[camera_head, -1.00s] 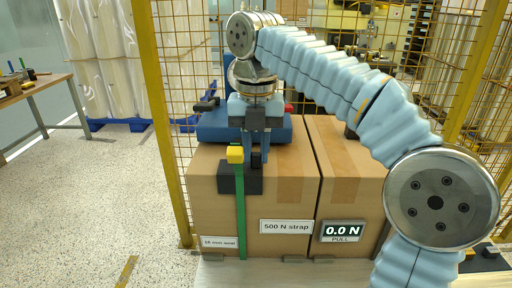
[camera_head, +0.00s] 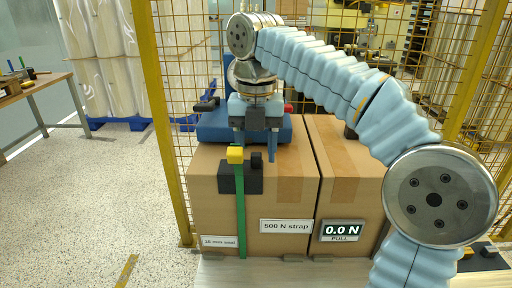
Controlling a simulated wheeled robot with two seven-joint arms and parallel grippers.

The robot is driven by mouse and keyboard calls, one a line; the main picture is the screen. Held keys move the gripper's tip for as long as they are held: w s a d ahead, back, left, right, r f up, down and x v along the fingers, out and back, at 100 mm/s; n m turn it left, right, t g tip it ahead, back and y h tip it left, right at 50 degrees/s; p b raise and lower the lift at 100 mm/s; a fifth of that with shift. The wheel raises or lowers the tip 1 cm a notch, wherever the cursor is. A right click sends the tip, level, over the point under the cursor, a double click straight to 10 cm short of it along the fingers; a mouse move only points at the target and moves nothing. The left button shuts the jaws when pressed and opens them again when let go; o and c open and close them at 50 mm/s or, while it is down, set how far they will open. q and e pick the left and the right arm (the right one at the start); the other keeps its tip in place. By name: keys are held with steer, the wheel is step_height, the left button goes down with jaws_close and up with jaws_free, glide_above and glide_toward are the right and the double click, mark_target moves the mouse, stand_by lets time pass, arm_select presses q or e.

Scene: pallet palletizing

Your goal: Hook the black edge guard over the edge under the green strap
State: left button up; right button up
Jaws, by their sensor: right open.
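The black edge guard (camera_head: 227,180) sits at the top front edge of the left cardboard box (camera_head: 212,208). The green strap (camera_head: 241,215) runs down the box's front face and crosses in front of the guard, with a yellow piece (camera_head: 235,154) at its top. My right gripper (camera_head: 256,157) points down just above and behind the guard. Its fingers are spread apart with nothing seen between them. Whether the guard's inner side is seated on the edge is hidden. My left gripper is not in view.
A blue device (camera_head: 213,124) stands on the box top behind the gripper. A second box (camera_head: 345,170) stands to the right, with a 0.0 N display (camera_head: 342,231) on its front. A yellow-framed mesh fence (camera_head: 168,130) is behind. A table (camera_head: 40,92) is far left.

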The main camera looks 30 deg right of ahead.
steer(key=shift+r, duration=0.1)
step_height(320, 180, up, 2)
steer(key=shift+r+p, duration=0.1)
steer(key=shift+p, duration=1.15)
steer(key=shift+r, duration=1.8)
